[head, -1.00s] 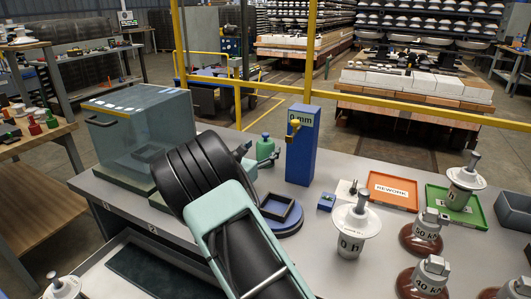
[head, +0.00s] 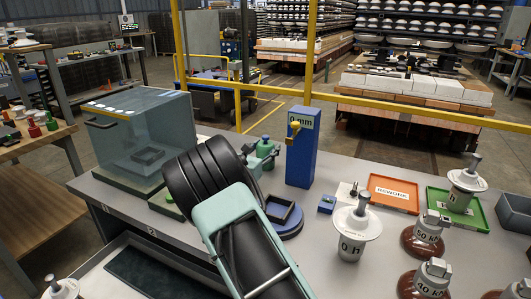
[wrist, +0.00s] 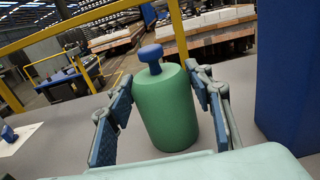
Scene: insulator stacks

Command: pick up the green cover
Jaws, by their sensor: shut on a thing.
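The green cover (wrist: 166,108) is an upright green cylinder with a blue knob on top, centred in the wrist view. My gripper (wrist: 165,105) has one finger on each side of it and is shut on it. In the head view the green cover (head: 265,147) shows small at the back of the bench, just left of the blue post. My gripper (head: 260,160) is beside it there, partly hidden by my arm. The cover appears to stand at bench level; I cannot tell whether its base touches the bench.
The blue post (head: 302,148) marked "mm" stands close to the right of the cover. A clear box (head: 140,130) stands to the left. A blue round base with a black tray (head: 284,215) is nearer. White and brown insulators and an orange rework tray (head: 393,193) are at the right.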

